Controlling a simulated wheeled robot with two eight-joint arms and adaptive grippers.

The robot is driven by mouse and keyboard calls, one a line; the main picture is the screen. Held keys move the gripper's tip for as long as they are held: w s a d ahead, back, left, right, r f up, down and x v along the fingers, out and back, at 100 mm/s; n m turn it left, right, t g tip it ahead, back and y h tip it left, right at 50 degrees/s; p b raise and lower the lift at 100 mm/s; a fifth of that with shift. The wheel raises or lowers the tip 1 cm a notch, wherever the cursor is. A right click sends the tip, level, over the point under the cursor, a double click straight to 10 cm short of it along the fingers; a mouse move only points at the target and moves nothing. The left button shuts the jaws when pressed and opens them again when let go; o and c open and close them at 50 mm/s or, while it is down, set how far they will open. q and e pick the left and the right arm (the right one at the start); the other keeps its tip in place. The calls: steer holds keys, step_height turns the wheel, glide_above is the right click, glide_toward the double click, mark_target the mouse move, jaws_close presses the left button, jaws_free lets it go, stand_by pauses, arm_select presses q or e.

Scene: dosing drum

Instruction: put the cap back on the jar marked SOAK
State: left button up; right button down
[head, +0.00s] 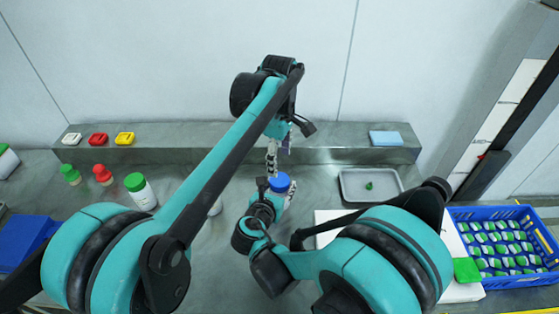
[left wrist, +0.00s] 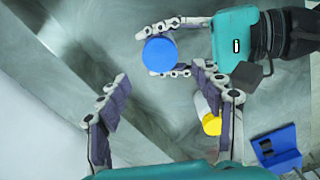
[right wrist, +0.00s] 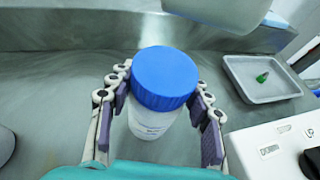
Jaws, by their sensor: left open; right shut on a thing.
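A white jar with a blue cap (right wrist: 165,78) stands between the fingers of my right gripper (right wrist: 160,92), which is shut on the jar's body. The cap sits on the top of the jar (right wrist: 150,125); whether it is screwed tight I cannot tell. The small print on the jar is too blurred to read, so I see no SOAK mark. The blue cap also shows in the head view (head: 280,182) and the left wrist view (left wrist: 160,54). My left gripper (left wrist: 160,82) is open and empty, above and apart from the cap.
A white jar with a green cap (head: 140,190) and smaller green and red bottles (head: 103,174) stand at left. A yellow-capped bottle (left wrist: 211,124) shows beyond a left finger. A grey tray (head: 350,196) and a blue crate (head: 512,281) of packets are at right.

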mark_target(279, 180)
arm_select(q)
steer(key=shift+f, duration=4)
steer(key=shift+c, duration=0.3)
steer(key=c, duration=1.2)
steer(key=shift+o, duration=0.2)
steer(key=shift+m, duration=1.7)
steer(key=o, duration=1.3)
